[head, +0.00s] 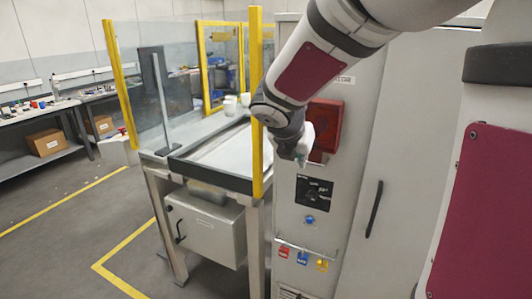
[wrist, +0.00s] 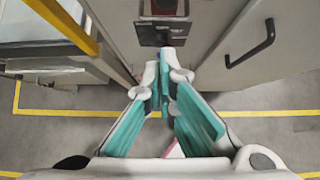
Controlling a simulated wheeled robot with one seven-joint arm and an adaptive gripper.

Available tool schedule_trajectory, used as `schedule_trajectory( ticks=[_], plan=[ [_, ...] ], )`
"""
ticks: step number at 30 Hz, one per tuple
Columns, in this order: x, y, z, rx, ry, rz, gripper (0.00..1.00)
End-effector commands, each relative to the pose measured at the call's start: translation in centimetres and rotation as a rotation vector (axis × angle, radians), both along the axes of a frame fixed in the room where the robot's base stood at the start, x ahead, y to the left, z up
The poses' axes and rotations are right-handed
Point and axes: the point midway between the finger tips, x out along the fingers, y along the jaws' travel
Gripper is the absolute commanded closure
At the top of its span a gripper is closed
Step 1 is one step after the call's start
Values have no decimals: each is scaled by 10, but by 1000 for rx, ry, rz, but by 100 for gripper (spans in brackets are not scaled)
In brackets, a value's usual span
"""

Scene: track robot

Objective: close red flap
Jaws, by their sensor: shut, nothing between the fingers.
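A red box with its red flap (head: 327,118) is on the upper front of the grey cabinet in the head view. My gripper (head: 302,158) is in front of its lower left part and hides some of it. I cannot tell how far the flap stands open or whether my gripper touches it. In the wrist view, my gripper (wrist: 165,82) has its teal-padded fingers together at the tips, with nothing between them.
The cabinet carries a blue button (head: 309,220), a black door handle (head: 375,210) and small coloured tags (head: 302,258). A workbench with yellow posts (head: 257,100) stands close on the left. Open floor (head: 60,210) with yellow lines lies further left.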

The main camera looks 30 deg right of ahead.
Motion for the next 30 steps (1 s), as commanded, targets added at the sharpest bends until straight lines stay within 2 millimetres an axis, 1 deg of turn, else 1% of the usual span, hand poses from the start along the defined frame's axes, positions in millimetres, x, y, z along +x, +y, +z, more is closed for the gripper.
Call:
schedule_trajectory(
  ticks=[1, 12, 15, 20, 23, 25, 29, 30],
  plan=[
    [-4, 5, 9, 0, -6, 0, 100],
    [-32, 41, 53, 0, -6, 2, 100],
    [-36, 47, 60, 1, -5, 1, 100],
    [-41, 52, 65, 7, -9, -8, 100],
    [-57, 56, 67, 94, -79, -117, 100],
    [-74, 61, 68, 196, -157, -246, 100],
    [-112, 77, 67, 443, -326, -560, 100],
    [-124, 82, 65, 522, -374, -661, 100]
  ],
)
